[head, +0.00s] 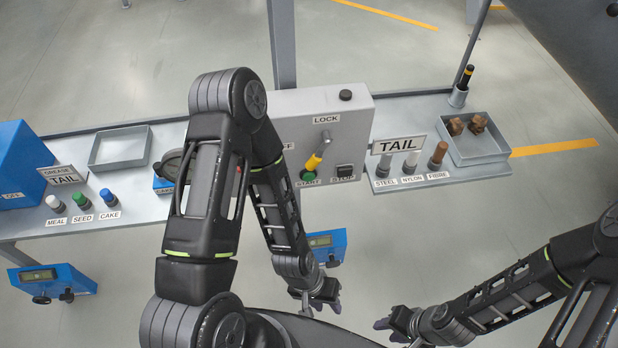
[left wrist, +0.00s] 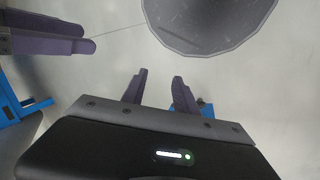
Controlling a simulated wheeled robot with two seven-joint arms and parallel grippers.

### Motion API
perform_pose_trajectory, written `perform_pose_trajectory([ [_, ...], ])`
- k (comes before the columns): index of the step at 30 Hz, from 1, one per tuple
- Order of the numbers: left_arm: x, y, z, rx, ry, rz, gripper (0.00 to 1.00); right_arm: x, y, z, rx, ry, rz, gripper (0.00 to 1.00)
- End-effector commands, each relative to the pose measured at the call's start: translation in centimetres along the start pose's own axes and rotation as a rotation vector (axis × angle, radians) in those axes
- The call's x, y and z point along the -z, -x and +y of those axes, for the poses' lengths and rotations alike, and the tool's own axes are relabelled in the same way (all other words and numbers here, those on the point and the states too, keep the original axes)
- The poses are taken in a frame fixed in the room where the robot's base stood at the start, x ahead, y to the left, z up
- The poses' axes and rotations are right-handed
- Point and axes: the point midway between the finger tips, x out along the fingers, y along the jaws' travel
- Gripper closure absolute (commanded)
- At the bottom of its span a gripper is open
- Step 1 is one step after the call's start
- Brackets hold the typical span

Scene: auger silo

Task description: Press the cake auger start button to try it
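A grey control box (head: 352,108) stands at the middle of the bench, partly hidden by my left arm. Its green button, labelled START (head: 308,174), is low on the front face, with a black STOP button (head: 345,170) to its right. A yellow-and-metal lever (head: 315,160) hangs just above the green button, below the LOCK label. My left gripper (head: 318,306) is below and in front of the box, apart from it. Its fingers show parted and empty in the left wrist view (left wrist: 159,84). My right gripper (head: 384,331) is at the bottom, away from the bench, seemingly open and empty.
STEEL, NYLON and FIBRE pieces (head: 411,161) and a tray (head: 480,149) of brown lumps are at right. A blue unit (head: 327,245) hangs below the box.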

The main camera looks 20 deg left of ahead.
Motion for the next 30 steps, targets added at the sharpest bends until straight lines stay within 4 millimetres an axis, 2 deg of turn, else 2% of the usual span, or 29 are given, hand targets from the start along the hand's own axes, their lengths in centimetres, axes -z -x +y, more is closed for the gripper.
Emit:
perform_pose_trajectory([
  [2,0.0,0.0,0.0,0.0,0.0,0.0,0.72,0.0,0.0,0.0,0.0,0.0,0.0,0.64],
  [12,0.0,0.0,0.0,0.0,0.0,0.0,1.0,0.0,0.0,0.0,0.0,0.0,0.0,0.64],
  [30,0.0,0.0,0.0,0.0,0.0,0.0,1.0,0.0,0.0,0.0,0.0,0.0,0.0,0.64],
])
